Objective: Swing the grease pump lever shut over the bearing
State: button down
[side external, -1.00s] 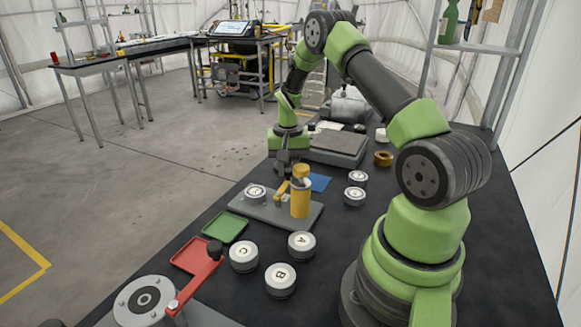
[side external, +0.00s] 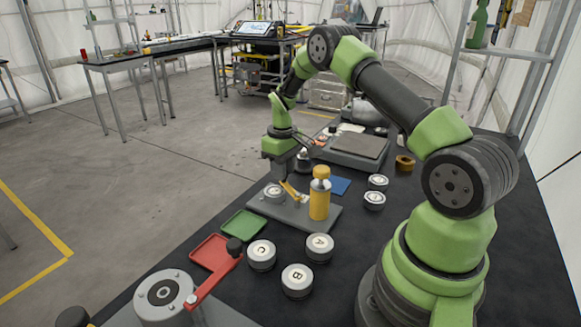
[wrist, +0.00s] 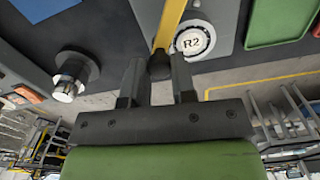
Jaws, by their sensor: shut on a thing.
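The grease pump is a yellow cylinder (side external: 319,200) standing on a grey plate (side external: 300,218). Its yellow lever (side external: 291,190) reaches left from it; the wrist view shows the lever (wrist: 170,22) ending in a black knob (wrist: 160,66). My gripper (wrist: 158,75) is shut on this knob, one finger on each side. The bearing, a pale round piece marked R2 (wrist: 194,41), sits on the plate (side external: 273,193). In the wrist view the lever lies along the bearing's left edge, not across its middle. My gripper (side external: 285,178) partly hides the lever's end in the side view.
A red lever with a black knob (side external: 217,276) sits on a grey base in front. Red (side external: 207,254) and green (side external: 244,224) trays lie nearby. Pucks marked A (side external: 319,247), B (side external: 297,280) and C (side external: 262,255) stand nearby. A dark-and-silver piece (wrist: 73,78) stands beside my gripper.

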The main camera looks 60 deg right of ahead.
jog(key=a+n, duration=0.2)
jog(key=n, duration=0.1)
jog(key=shift+w, duration=0.4)
jog(key=shift+a+n, duration=0.45)
jog(key=shift+n, duration=0.35)
jog(key=shift+a+n, duration=0.4)
jog(key=shift+n, duration=0.4)
jog(key=shift+a, duration=0.1)
jog(key=c, duration=0.9)
grip_release()
jog(key=shift+c, duration=0.2)
jog(key=shift+w, duration=0.1)
notch_tip(320, 180, up, 10)
